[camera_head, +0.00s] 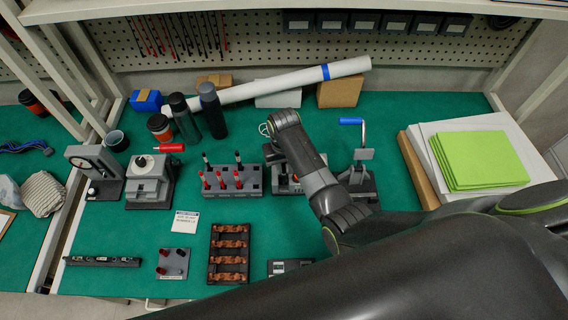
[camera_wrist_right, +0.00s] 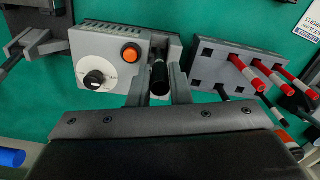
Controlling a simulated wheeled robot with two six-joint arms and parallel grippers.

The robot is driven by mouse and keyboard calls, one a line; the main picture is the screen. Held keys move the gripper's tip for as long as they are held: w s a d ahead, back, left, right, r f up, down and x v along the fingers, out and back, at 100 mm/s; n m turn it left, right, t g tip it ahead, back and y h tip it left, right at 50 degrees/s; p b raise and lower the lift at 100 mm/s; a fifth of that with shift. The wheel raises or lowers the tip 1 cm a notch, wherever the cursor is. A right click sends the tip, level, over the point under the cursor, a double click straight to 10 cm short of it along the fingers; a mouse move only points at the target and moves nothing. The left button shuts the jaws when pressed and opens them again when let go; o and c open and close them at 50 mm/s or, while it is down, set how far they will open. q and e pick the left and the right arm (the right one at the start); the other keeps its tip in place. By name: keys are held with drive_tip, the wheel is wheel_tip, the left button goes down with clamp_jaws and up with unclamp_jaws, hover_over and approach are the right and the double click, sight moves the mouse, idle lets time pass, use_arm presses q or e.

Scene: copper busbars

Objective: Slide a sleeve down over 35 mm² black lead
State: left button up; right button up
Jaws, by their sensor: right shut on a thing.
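My right gripper (camera_wrist_right: 159,88) is shut on a black cylindrical piece (camera_wrist_right: 159,76), which looks like a sleeve. Whether a lead runs inside it cannot be told. The fingers are in front of a grey box (camera_wrist_right: 108,60) with a black knob and an orange button. In the head view my right wrist covers the fingertips and most of this box. The grey lead rack (camera_head: 252,190) stands just left of my wrist, holding several red leads and black leads (camera_head: 238,157) at the back. Which is 35 mm² cannot be read. The left gripper is not in view.
A blue-handled lever press (camera_head: 365,155) stands right of my wrist. Green pads (camera_head: 485,160) lie at the right. Bare green mat (camera_head: 130,225) shows at front left.

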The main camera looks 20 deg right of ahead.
drive_tip(key=o, duration=0.7)
drive_tip(key=shift+r, duration=1.55)
